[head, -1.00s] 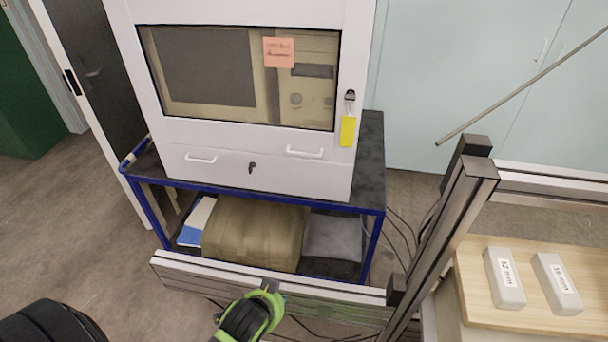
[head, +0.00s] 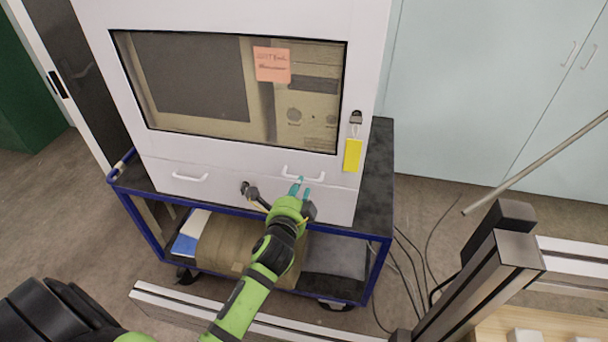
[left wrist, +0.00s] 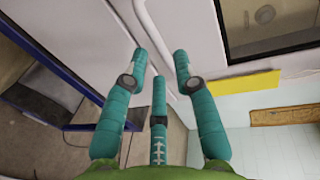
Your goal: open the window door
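The window door (head: 100,80) is the white front panel of a cabinet, with a dark-framed window (head: 200,75). It looks closed. Two white bar handles sit below the window, a left one (head: 190,177) and a right one (head: 303,172). My left gripper (head: 300,188) is at the right handle, its teal fingers just below it. In the left wrist view the gripper (left wrist: 160,62) has its fingers spread, with the white handle (left wrist: 155,25) ahead of the fingertips. I cannot tell whether they touch. My right gripper is not in view.
A padlock (head: 355,118) and yellow tag (head: 352,155) hang right of the window. The cabinet stands on a blue-framed cart (head: 380,225). An aluminium frame (head: 490,280) rises at the lower right.

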